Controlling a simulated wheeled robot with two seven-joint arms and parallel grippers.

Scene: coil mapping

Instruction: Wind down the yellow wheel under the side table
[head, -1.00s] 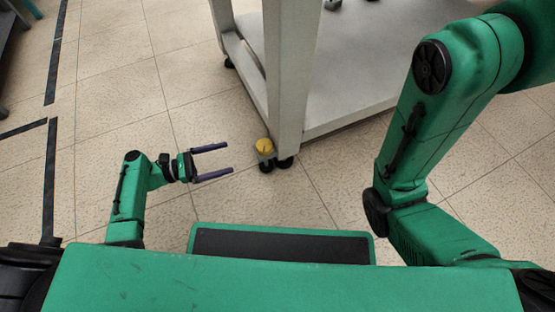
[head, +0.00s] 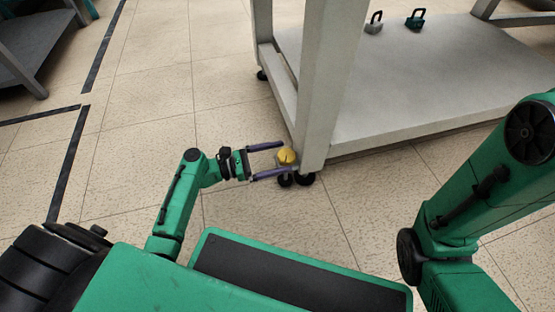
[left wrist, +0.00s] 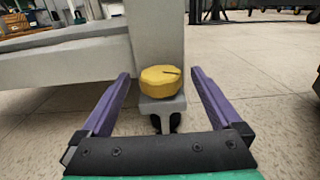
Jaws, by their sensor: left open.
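The yellow wheel (head: 287,156) sits on a small bracket at the foot of the side table's near leg, above a black caster (head: 286,180). It also shows in the left wrist view (left wrist: 160,81), with a dark mark on its top. The side table (head: 410,95) is light grey with a low shelf. My left gripper (head: 283,159) is open, its two purple fingers reaching to either side of the wheel. In the left wrist view the wheel lies centred between the fingertips (left wrist: 160,74), and neither finger visibly touches it. My right gripper is not in view.
Two padlock-shaped weights, one grey (head: 374,23) and one green (head: 415,19), rest on the table's lower shelf. Another grey table (head: 35,55) stands at the far left. Black tape (head: 68,165) marks the floor. Tiled floor around my left arm is clear.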

